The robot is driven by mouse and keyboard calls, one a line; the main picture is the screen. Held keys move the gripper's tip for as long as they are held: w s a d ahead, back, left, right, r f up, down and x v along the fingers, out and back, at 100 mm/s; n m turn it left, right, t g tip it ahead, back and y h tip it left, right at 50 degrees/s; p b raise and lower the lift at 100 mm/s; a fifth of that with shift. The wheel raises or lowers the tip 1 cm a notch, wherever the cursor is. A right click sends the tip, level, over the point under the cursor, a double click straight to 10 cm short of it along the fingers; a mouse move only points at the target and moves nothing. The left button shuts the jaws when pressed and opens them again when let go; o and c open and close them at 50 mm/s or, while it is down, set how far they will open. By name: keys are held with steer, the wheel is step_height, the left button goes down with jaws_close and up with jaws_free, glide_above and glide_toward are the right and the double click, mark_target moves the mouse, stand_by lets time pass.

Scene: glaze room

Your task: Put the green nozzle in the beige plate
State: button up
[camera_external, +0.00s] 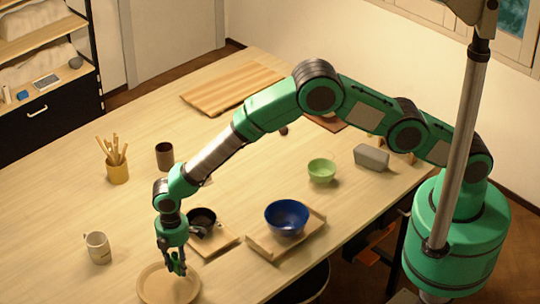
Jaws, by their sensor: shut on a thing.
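The beige plate (158,291) lies on the table at the bottom of the view, near the front edge. My gripper (176,266) points down over the back part of the plate. It is shut on a small green thing, the green nozzle (179,267), which is largely hidden by the fingers and hard to tell from the green of my arm. I cannot tell whether the nozzle touches the plate.
A black cup (202,220) on a wooden board stands just behind my gripper. A blue bowl (287,217) on a tray (262,246) is to the right. A mug (97,247) is to the left. A green bowl (321,170) stands farther back.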

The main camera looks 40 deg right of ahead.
mark_target(176, 253)
steer(key=shift+f, duration=0.15)
steer(key=shift+f+p, duration=0.4)
steer(key=shift+f, duration=1.2)
steer(key=shift+f, duration=0.1)
steer(key=o, duration=0.9)
steer(key=shift+c, duration=0.2)
steer(key=shift+w+r+b, duration=0.1)
steer(key=shift+r+b, duration=0.7)
steer(key=shift+r, duration=5.3)
